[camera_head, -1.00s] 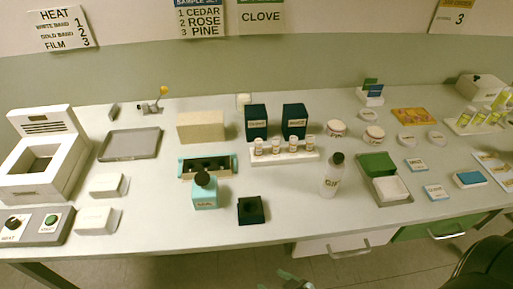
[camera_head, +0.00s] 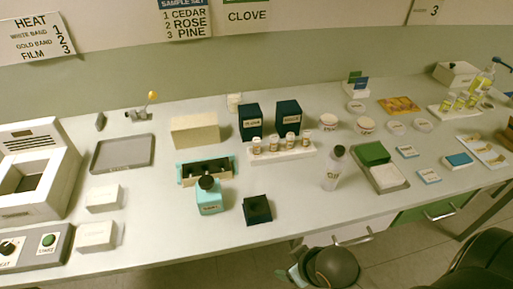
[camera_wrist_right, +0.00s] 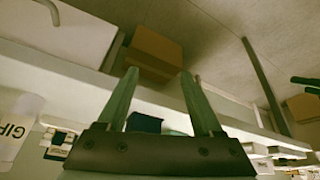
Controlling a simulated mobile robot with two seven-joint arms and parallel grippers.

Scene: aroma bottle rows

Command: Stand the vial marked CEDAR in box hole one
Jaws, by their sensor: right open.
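A teal and wooden box (camera_head: 182,173) with dark holes lies left of the rack, partly hidden by a teal bottle (camera_head: 209,201) with a black cap. My right gripper (camera_head: 295,277) is low in front of the table's front edge, well away from the vials. In the right wrist view its two fingers (camera_wrist_right: 158,85) are apart with nothing held between them. My left gripper is not in view.
Two dark boxes (camera_head: 250,122) stand behind the rack. A wall sign (camera_head: 185,20) reads 1 CEDAR, 2 ROSE, 3 PINE.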

